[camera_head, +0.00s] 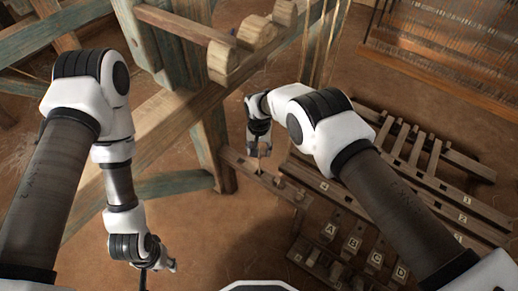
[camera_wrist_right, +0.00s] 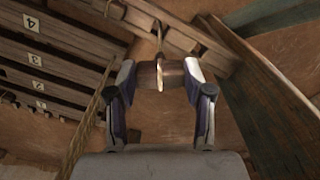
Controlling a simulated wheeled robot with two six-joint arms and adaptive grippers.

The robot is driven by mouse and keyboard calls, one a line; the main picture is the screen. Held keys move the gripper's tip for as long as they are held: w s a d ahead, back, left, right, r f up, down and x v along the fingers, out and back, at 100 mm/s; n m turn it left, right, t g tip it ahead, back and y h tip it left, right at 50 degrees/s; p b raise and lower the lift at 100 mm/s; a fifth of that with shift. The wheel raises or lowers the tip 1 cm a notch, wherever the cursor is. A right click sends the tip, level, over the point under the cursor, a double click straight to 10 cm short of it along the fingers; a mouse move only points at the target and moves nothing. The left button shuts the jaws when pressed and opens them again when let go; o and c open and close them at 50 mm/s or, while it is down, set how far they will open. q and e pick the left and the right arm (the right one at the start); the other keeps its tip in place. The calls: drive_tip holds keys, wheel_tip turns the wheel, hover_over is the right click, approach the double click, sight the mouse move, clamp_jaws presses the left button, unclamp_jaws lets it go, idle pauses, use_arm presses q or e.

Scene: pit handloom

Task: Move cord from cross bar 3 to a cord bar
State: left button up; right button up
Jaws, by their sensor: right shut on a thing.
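My right gripper (camera_head: 259,153) points down over a short wooden bar with pegs (camera_head: 238,165). In the right wrist view its two fingers (camera_wrist_right: 161,82) are shut on a short brown cylindrical piece with a pale cord (camera_wrist_right: 160,72) around it. The cord rises from it toward a wooden bar (camera_wrist_right: 178,32). I cannot tell whether it is tied there.
Blocks lettered A (camera_head: 331,229) to D stand at the bottom right. A thick wooden loom post (camera_head: 208,130) and blue-green beams stand left of the right gripper. Hanging cords (camera_head: 322,50) drop behind my right arm. Floor is bare at the lower middle.

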wheel_tip(320, 180, down, 12)
drive_tip(key=b, duration=1.1)
drive_tip(key=shift+r, duration=0.1)
drive_tip(key=o, duration=1.1)
drive_tip(key=shift+c, duration=0.2)
